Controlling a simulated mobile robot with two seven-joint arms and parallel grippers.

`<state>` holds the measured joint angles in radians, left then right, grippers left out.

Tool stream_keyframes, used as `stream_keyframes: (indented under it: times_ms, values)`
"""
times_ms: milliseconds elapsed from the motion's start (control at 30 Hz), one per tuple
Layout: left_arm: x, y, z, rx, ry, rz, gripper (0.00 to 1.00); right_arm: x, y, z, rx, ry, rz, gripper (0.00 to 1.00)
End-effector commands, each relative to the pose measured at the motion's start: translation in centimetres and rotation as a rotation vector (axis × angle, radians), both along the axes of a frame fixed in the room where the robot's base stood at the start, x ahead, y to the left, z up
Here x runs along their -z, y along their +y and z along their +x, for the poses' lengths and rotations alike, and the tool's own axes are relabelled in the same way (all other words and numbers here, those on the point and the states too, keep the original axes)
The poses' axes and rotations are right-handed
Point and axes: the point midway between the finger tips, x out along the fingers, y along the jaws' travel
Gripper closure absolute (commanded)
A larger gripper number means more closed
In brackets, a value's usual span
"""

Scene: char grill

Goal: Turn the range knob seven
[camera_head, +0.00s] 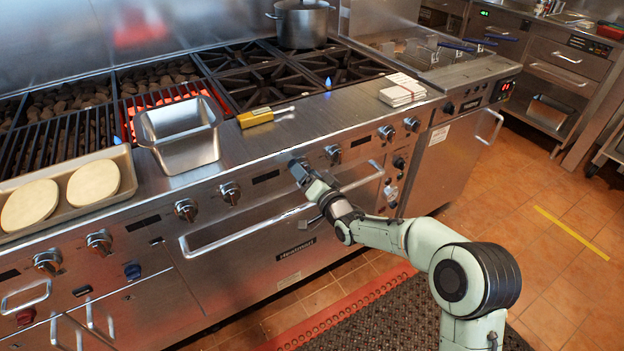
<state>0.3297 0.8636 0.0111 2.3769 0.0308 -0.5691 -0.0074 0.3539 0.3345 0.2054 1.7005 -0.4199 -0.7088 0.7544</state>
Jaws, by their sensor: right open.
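A row of metal range knobs runs along the front panel of the steel range. Toward the left are a far-left knob (47,262), a knob beside it (99,241), and a pair of knobs (186,209) and (230,193). Toward the right are a knob (333,153) and another pair (387,132) and (411,123). No number is readable, so I cannot tell which is knob seven. My right gripper (297,168) is open at the panel, left of the knob near the middle; it covers that spot, and I cannot tell whether it touches a knob. My left gripper is not in view.
The oven handle (225,243) juts out just below the knobs. On the range top are a steel pan (180,130), a yellow-handled tool (256,117), a tray (130,165) with flat rounds and a white stack (402,93). A blue flame (328,83) shows on the burners.

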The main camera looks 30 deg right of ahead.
Motion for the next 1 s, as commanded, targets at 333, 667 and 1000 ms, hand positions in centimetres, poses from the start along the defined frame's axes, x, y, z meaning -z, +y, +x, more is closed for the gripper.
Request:
stream_keyframes:
  times_ms: [333, 667, 1000]
  values:
    - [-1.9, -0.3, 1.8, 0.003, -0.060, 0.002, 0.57, -0.2, -0.2, -5.6, 0.001, 0.002, -0.001, 0.24]
    - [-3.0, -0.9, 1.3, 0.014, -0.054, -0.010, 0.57, -0.1, -0.3, -11.9, 0.001, 0.001, 0.000, 0.24]
    - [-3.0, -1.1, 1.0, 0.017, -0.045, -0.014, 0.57, 0.0, -0.3, -13.3, 0.000, 0.001, 0.001, 0.24]
